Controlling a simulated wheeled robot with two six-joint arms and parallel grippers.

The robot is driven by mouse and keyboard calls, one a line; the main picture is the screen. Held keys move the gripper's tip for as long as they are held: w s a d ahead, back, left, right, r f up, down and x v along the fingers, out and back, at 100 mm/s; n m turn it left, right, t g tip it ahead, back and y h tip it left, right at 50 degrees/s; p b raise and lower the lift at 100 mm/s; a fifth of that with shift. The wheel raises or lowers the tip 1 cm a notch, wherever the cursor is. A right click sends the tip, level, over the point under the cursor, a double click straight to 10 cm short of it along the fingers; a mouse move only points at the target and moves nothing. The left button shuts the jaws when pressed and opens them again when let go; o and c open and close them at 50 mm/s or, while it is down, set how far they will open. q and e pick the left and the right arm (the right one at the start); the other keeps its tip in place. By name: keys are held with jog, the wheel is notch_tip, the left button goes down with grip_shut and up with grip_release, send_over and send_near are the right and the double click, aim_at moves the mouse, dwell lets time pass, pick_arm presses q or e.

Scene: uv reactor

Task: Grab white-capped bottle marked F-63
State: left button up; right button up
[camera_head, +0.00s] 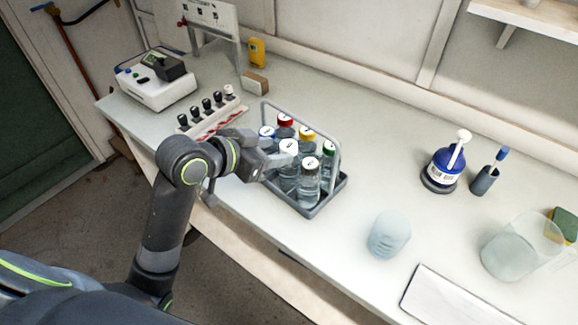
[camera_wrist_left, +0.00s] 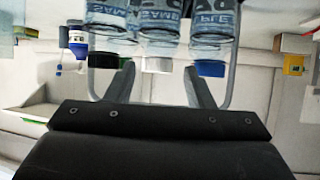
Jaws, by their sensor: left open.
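The cap marks are too small to read as F-63. My left gripper (camera_head: 280,158) is open at the carrier's left side, close to the nearer white cap. The left wrist view is upside down. I see no grip on any bottle. My right gripper is out of view.
A translucent jar (camera_head: 389,235) and blue bottle (camera_head: 445,165) stand right. Bench is clear between.

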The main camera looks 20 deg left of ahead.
aim_at(282, 152)
pick_arm(q)
jog(key=shift+x, duration=2.6)
jog(key=shift+s+d+f, duration=0.1)
jog(key=shift+s+d, duration=0.05)
grip_shut()
